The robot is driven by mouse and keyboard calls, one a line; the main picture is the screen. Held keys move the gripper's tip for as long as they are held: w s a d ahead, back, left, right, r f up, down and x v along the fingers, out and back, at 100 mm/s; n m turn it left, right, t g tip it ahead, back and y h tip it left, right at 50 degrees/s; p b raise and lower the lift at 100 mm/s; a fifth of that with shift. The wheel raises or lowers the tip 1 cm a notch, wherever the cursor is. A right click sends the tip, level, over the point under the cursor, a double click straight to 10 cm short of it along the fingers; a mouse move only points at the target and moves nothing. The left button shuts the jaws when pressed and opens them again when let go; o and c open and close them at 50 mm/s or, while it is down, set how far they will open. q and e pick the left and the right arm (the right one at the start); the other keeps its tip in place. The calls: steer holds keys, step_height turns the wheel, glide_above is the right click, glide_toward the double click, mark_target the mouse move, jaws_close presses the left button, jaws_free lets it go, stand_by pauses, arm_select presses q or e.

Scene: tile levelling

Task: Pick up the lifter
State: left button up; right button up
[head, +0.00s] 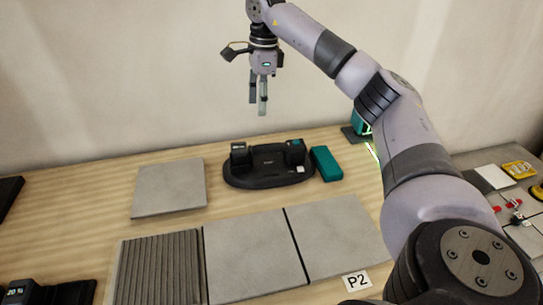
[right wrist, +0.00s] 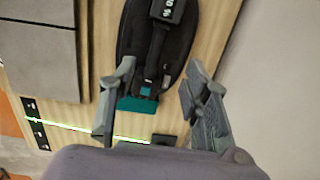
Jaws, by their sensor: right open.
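The lifter (head: 268,176) appears to be the black oval device lying on the wooden table, with a raised black post at each end and a bar between them. In the right wrist view the black oval lifter (right wrist: 126,38) lies below the fingers, partly cut off by the top edge. My right gripper (head: 258,106) hangs above and behind it in the head view, fingers down, open and empty. In the right wrist view its fingers (right wrist: 161,68) stand apart, with free air between them and the lifter. My left gripper is not in view.
A teal block (head: 326,163) lies just right of the lifter. A loose grey tile (head: 168,187) lies to its left. Larger tiles (head: 255,256) and a ribbed panel (head: 158,269) lie in front. A black device (head: 60,293) with a display sits at lower left.

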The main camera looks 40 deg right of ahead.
steer(key=s+d, duration=0.2)
steer(key=d, duration=0.1)
glide_toward(271, 145)
steer(key=shift+m+g+h, duration=0.3)
steer(key=shift+g+h, duration=0.1)
step_height(271, 145, down, 5)
steer(key=shift+w+a+f, duration=0.1)
steer(key=shift+w+a, duration=0.05)
steer(key=shift+w, duration=0.05)
steer(key=shift+w+a+f, duration=0.1)
steer(key=shift+a+f, duration=0.05)
steer(key=shift+f, duration=2.7)
steer(key=shift+f, duration=0.25)
jaws_close()
steer(key=shift+r, duration=0.1)
